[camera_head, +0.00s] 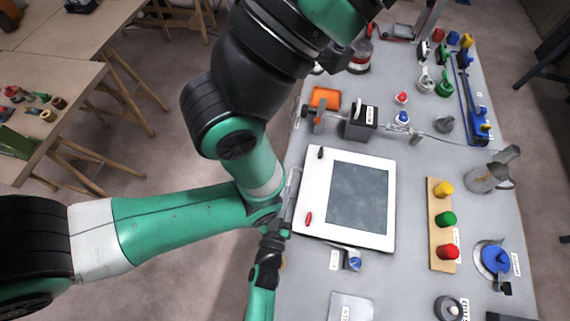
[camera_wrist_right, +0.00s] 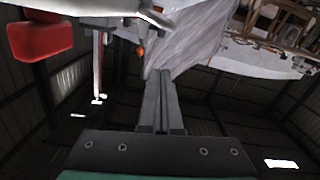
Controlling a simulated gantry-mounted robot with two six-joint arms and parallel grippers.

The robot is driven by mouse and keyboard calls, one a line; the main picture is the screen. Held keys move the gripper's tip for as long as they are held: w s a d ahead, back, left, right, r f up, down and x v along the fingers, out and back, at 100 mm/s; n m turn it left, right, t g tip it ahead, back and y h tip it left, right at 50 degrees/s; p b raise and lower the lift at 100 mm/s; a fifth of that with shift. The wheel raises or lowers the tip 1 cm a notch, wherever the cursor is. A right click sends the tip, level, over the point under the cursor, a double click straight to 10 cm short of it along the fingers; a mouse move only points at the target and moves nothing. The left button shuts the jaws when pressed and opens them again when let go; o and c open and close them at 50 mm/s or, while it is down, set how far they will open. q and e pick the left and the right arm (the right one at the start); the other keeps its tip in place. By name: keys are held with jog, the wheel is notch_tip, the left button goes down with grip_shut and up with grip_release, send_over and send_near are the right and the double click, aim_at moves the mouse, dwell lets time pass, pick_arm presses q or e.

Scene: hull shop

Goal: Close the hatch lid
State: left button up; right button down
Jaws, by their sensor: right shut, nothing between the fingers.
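The hatch appears as a white square panel (camera_head: 316,190) with a dark grey pane (camera_head: 357,197), flat on the bench. A small black handle (camera_head: 320,153) and a red handle (camera_head: 308,218) stand along its left side. I cannot tell which part is the lid or how far it is open. My right gripper (camera_head: 290,195) is beside the panel's left edge. In the right wrist view its fingers (camera_wrist_right: 161,95) are together and empty, with a red handle (camera_wrist_right: 40,38) off to their left. My left gripper cannot be seen.
An orange tray (camera_head: 325,98) and a dark grey block (camera_head: 360,122) stand behind the panel. A wooden strip with coloured knobs (camera_head: 440,220) lies to its right. A blue-knobbed fitting (camera_head: 353,262) is close in front. My arm links cover the area left of the bench.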

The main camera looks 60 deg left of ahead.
jog(key=s+d+r+p, duration=0.3)
jog(key=s+r+p, duration=0.1)
jog(key=r+p, duration=0.65)
jog(key=s+d+r+p, duration=0.2)
jog(key=s+d+p, duration=0.3)
jog(key=s, duration=0.2)
jog(key=shift+s+r, duration=0.2)
jog(key=shift+s, duration=0.1)
